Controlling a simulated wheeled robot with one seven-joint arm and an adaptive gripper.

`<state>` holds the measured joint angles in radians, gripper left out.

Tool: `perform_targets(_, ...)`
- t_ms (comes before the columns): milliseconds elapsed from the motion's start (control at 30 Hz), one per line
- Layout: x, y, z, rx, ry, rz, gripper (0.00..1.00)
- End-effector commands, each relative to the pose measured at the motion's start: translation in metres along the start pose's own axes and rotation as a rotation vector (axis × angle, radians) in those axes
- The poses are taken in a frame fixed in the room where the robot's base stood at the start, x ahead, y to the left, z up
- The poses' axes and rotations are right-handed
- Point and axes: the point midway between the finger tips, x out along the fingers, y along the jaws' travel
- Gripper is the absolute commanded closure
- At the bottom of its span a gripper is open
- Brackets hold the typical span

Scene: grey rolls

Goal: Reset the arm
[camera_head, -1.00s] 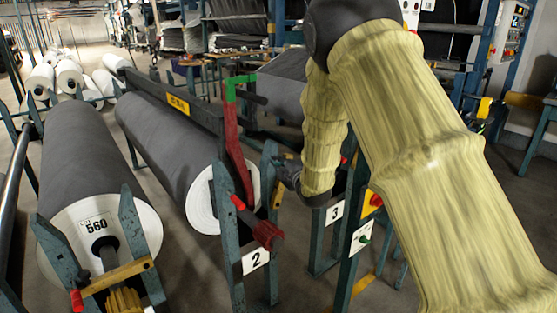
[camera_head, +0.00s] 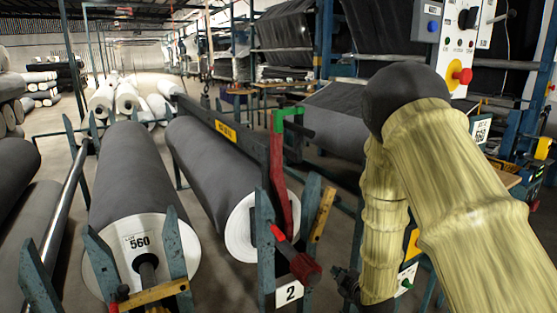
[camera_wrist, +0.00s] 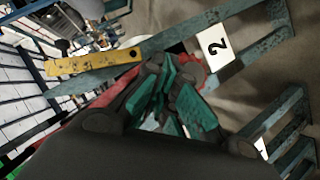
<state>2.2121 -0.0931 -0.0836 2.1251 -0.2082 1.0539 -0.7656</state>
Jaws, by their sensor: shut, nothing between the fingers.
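My arm, in a yellowish cover, comes in from the right of the head view and bends down at a dark elbow. In the wrist view my gripper (camera_wrist: 175,92) shows teal finger parts drawn together, with nothing held. It is near the rack post with the plate "2" (camera_wrist: 216,46); that plate also shows in the head view (camera_head: 289,293), left of the gripper. I cannot judge the gap between them.
A grey roll marked 560 (camera_head: 130,180) and a second grey roll (camera_head: 205,165) lie on teal racks at left and centre. A red lever (camera_head: 279,180) with a green top stands beside the second. A control panel (camera_head: 460,45) is behind my arm. More rolls (camera_head: 125,98) lie farther back.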

Motion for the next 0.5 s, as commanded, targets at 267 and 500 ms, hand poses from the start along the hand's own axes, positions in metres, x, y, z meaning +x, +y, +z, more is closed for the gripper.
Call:
perform_targets(267,-0.047,-0.128,0.095,0.309,-0.250,-0.186,1.00)
perform_targets(500,-0.117,-0.230,0.159,0.565,-0.503,-0.306,1.00)
